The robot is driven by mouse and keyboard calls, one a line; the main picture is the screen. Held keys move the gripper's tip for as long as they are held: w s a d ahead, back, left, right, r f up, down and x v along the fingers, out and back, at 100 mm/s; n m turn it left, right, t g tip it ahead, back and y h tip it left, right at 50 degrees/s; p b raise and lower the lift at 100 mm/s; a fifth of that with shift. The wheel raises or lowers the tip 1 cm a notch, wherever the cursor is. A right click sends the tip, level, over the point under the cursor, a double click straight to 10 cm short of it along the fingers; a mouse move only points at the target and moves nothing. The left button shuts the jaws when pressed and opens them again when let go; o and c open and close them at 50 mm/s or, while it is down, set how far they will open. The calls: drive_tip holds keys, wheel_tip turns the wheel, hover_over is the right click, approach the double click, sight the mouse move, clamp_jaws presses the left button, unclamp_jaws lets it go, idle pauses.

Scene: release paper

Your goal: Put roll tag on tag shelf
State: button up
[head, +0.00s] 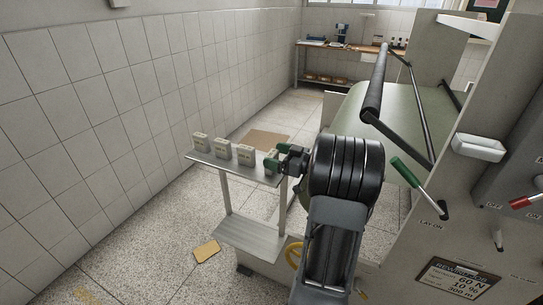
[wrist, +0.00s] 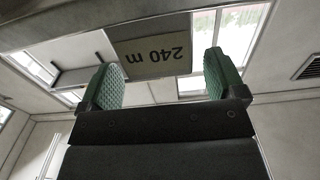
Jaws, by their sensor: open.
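A tag reading "240 m" (wrist: 152,57), upside down in the wrist view, stands between the two green fingertips of my gripper (wrist: 165,82). A clear gap shows between it and the right finger; I cannot tell whether it touches the left one. In the head view my gripper (head: 277,161) is open at the right end of a narrow grey shelf (head: 236,170). Several small pale block-like tags (head: 222,149) stand in a row on this shelf. The tag at my gripper is partly hidden by the fingers there.
A lower shelf plate (head: 250,233) sits under the upper one. A large machine with a green roll (head: 395,118), dark bars and a white tray (head: 480,147) fills the right side. A tiled wall (head: 90,90) stands left. A workbench (head: 350,47) is at the back.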

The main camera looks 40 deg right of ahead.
drive_tip(key=b+v, duration=0.1)
drive_tip(key=v, duration=0.9)
drive_tip(key=shift+f, duration=0.1)
idle(0.3)
drive_tip(key=d+f+m+g+h, duration=0.55)
drive_tip(key=d+m+h, duration=0.25)
drive_tip(key=d+h, duration=0.6)
drive_tip(key=s+a+n+g+y, duration=0.1)
drive_tip(key=s+a+g+y, duration=0.2)
drive_tip(key=a, duration=1.8)
drive_tip(key=s+a+n+g+y, duration=0.1)
drive_tip(key=s+a+g+y, duration=0.1)
drive_tip(key=a, duration=2)
drive_tip(key=shift+s+r+n+g+y, duration=0.15)
drive_tip(key=shift+s+n+g+y, duration=0.2)
drive_tip(key=shift+s+g, duration=0.7)
